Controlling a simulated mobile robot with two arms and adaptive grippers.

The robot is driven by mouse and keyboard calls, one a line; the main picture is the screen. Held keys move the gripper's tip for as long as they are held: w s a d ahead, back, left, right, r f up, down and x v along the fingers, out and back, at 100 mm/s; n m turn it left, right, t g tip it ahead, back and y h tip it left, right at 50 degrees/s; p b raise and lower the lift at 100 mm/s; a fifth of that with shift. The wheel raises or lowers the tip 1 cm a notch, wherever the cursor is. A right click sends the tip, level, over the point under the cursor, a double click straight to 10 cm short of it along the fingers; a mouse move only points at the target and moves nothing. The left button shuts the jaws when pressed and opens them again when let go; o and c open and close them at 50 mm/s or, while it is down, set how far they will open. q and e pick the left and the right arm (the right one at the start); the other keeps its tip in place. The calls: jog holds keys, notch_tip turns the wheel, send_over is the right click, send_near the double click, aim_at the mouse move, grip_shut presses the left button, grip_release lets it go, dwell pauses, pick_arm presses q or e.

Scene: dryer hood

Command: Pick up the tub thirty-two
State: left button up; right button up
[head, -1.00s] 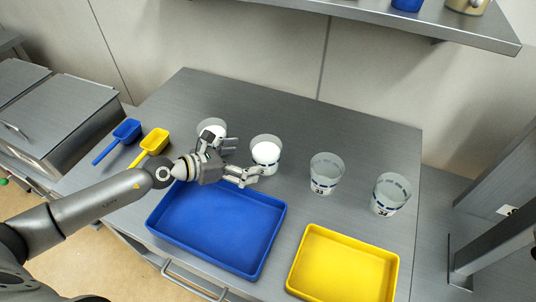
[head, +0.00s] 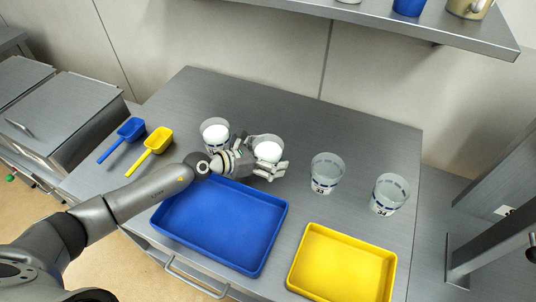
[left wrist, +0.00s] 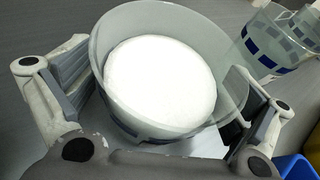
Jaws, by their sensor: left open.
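A clear tub with white contents (head: 268,150) stands second from the left in the row on the steel table. Its number is hidden, but it stands just left of the tub marked 33 (head: 326,174). My left gripper (head: 262,159) is open, with its fingers on either side of this second tub. In the left wrist view the tub (left wrist: 160,80) fills the space between the spread fingers (left wrist: 165,95), with the white contents seen from above. I cannot tell whether either finger touches it. My right gripper is not in view.
Another white-filled tub (head: 215,134) stands close on the left. The tub marked 34 (head: 390,194) stands at the right. A blue tray (head: 220,228) and a yellow tray (head: 343,266) lie in front. Blue (head: 130,130) and yellow (head: 157,141) scoops lie at the left.

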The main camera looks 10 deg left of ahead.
pick_arm(q)
jog(key=c, duration=1.1)
jog(key=shift+c, duration=1.1)
jog(key=shift+r, duration=0.15)
